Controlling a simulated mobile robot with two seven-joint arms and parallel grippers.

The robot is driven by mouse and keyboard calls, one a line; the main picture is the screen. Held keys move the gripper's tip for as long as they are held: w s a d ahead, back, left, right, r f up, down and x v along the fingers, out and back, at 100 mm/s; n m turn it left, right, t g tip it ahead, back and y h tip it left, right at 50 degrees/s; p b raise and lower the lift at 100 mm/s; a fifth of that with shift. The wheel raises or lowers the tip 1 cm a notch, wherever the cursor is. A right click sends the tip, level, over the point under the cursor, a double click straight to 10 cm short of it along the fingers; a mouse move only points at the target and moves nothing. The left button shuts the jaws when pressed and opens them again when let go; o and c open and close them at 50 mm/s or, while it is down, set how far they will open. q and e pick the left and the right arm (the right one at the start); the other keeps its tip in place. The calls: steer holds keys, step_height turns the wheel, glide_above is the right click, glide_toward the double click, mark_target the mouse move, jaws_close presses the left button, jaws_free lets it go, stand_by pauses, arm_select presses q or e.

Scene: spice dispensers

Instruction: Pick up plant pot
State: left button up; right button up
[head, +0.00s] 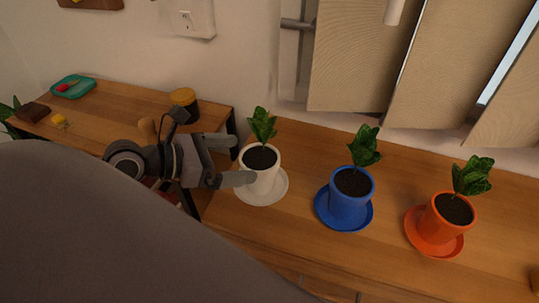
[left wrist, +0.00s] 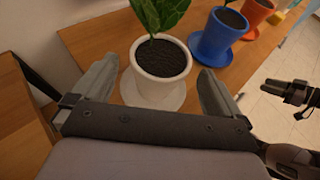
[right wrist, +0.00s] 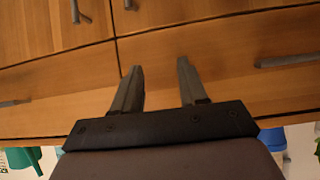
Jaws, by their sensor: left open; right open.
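A white plant pot (head: 261,178) with dark soil and a green leafy plant stands upright on a white saucer (head: 263,198) on the wooden top. A blue pot (head: 349,201) and an orange pot (head: 441,219), each on its own matching saucer, stand to its right. My left gripper (head: 240,160) is open and points at the white pot from the left. In the left wrist view the white pot (left wrist: 161,87) lies between and just ahead of the open fingers (left wrist: 155,85). My right gripper (right wrist: 160,75) is open and empty, facing wooden drawer fronts.
A lower wooden table (head: 130,98) at the left holds a yellow-lidded jar (head: 185,103) and a teal plate (head: 73,87). Hanging blinds (head: 355,60) are behind the pots. Drawer handles (right wrist: 288,61) stick out near my right gripper.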

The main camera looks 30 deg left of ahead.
mark_target(263, 155)
arm_select(q)
steer(key=shift+w+d+f, duration=0.2)
steer(key=shift+w+d, duration=0.1)
steer(key=shift+w, duration=0.1)
steer(key=shift+r+p+x, duration=0.2)
steer(key=shift+p+x, duration=0.2)
steer(key=shift+x, duration=2.35)
steer(key=shift+r, duration=0.1)
steer(key=c, duration=1.2)
steer(key=shift+r, duration=0.1)
step_height(263, 155, up, 20)
steer(key=shift+f+p, duration=0.1)
steer(key=shift+p, duration=0.7)
